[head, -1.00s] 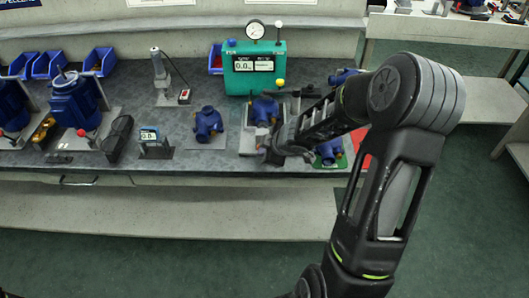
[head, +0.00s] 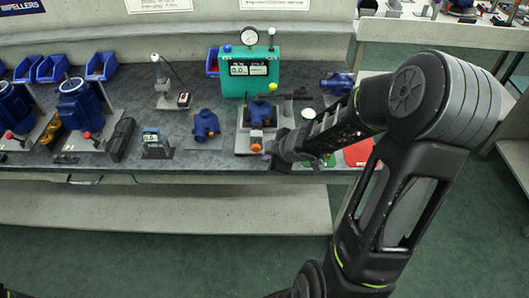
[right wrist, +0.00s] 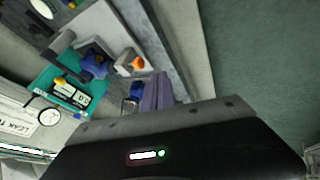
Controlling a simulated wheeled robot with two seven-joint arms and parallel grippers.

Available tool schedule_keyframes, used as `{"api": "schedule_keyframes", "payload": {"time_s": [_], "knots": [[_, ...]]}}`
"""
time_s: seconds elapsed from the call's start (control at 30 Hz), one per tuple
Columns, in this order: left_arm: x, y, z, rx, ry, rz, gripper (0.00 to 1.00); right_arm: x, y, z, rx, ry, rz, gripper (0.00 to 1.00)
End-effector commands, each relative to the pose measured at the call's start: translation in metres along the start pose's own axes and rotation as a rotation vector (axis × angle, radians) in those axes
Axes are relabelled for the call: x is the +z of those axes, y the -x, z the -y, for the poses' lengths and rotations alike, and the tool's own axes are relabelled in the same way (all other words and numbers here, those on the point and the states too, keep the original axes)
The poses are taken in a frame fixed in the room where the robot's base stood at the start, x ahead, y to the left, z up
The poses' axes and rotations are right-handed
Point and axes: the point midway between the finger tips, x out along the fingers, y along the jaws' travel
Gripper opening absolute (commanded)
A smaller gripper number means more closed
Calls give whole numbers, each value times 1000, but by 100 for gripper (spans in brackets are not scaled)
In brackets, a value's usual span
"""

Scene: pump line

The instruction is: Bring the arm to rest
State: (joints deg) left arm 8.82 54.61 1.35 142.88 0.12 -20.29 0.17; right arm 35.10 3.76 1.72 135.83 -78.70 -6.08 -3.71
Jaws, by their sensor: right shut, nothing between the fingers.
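My right arm reaches across the bench from the right in the head view. My right gripper (head: 273,154) is shut and empty near the bench's front edge. In the right wrist view, the shut fingers (right wrist: 158,90) show beside the blue housing (right wrist: 95,64) and the orange cap (right wrist: 138,62), with nothing held. Whether the fingers touch the fixture I cannot tell. My left gripper is not in view.
A teal leak tester (head: 234,84) with a gauge stands behind the fixture. Another blue housing (head: 206,124) stands to the left. A red mat (head: 358,153) and a partly hidden green mat (head: 318,163) lie by my forearm. The floor in front is clear.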

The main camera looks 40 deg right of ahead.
Motion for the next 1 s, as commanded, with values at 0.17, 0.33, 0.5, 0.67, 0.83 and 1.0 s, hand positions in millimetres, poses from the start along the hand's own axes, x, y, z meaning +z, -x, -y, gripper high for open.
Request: {"api": "schedule_keyframes", "payload": {"time_s": [0.17,0.33,0.5,0.67,0.83,1.0], "knots": [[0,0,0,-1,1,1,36,1,1,1,0,0,0,0],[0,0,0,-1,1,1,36,1,1,0,0,0,0,0],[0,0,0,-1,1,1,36,0,1,0,0,0,0,0],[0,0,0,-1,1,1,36,-2,1,0,2,-23,-10,0],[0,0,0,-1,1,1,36,-9,-1,1,9,-195,-42,0],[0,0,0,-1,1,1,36,-25,-37,59,-99,-561,-61,0]]}}
